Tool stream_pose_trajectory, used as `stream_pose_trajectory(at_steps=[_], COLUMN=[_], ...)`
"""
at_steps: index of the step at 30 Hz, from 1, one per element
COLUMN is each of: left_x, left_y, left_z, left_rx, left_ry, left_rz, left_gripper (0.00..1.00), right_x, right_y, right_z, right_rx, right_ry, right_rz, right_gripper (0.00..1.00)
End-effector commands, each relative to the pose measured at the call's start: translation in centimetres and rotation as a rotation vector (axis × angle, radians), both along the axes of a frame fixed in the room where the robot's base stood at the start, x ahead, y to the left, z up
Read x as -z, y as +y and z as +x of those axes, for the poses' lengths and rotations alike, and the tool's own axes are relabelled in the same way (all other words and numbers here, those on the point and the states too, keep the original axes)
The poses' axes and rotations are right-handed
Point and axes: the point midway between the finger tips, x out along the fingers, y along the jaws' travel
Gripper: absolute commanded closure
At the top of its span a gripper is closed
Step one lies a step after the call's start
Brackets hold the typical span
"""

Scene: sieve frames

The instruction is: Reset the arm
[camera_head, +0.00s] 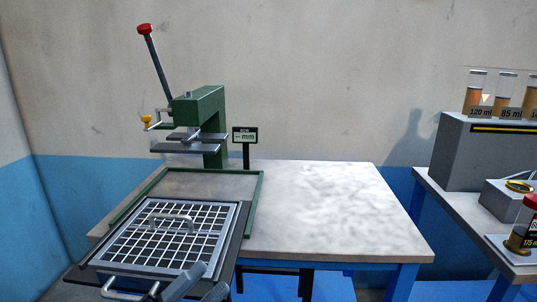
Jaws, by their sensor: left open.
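My left gripper (203,282) shows only in part at the bottom edge of the head view, with its two grey fingers apart and nothing seen between them. It is in front of a sieve frame (236,217), a grey square frame with a white grid and a handle (171,222) on top. A second handle (124,294) sticks out at the sieve frame's near side, just left of my left gripper. Whether the fingers touch the frame I cannot tell. The rest of the left arm is out of view. My right gripper is not in view.
A green press (213,100) with a red-knobbed lever (156,62) stands behind a green-edged tray (262,190). A small display (245,136) stands beside it. The marble table (330,210) is clear on the right. A side bench (455,215) holds jars (507,95).

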Motion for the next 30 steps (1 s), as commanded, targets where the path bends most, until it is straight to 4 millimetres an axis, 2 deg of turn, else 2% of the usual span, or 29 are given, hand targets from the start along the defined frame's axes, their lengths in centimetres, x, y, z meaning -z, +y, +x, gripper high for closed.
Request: stream_pose_trajectory(at_steps=[1, 4, 7, 9, 12, 15, 18, 21, 30], left_x=[2.2, 7.3, 13.2, 17.5, 22.8, 26.3, 28.3, 29.2, 29.4], left_y=[1.2, 3.7, 6.1, 7.6, 9.0, 9.8, 10.2, 10.4, 10.4], left_z=[0.5, 0.8, -0.5, -2.4, -6.0, -9.3, -11.6, -12.7, -12.9], left_rx=[-0.056, -0.168, -0.282, -0.362, -0.462, -0.536, -0.58, -0.602, -0.604], left_ry=[0.151, 0.436, 0.724, 0.92, 1.168, 1.347, 1.455, 1.504, 1.51], left_rz=[-0.069, -0.194, -0.312, -0.389, -0.484, -0.552, -0.591, -0.61, -0.611], left_gripper=[0.56, 0.56, 0.56, 0.56, 0.56, 0.56, 0.56, 0.56, 0.56], right_x=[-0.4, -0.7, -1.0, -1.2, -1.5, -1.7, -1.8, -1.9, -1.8], right_y=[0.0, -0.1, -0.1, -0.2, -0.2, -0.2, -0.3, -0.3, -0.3], right_z=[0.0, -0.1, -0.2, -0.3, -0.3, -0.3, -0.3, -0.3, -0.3], right_rx=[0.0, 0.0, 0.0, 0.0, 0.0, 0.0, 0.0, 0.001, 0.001], right_ry=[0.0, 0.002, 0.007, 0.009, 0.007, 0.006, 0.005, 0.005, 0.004], right_rz=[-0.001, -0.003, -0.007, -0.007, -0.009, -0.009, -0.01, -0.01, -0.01], right_gripper=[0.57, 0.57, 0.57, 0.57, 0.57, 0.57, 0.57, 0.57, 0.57])
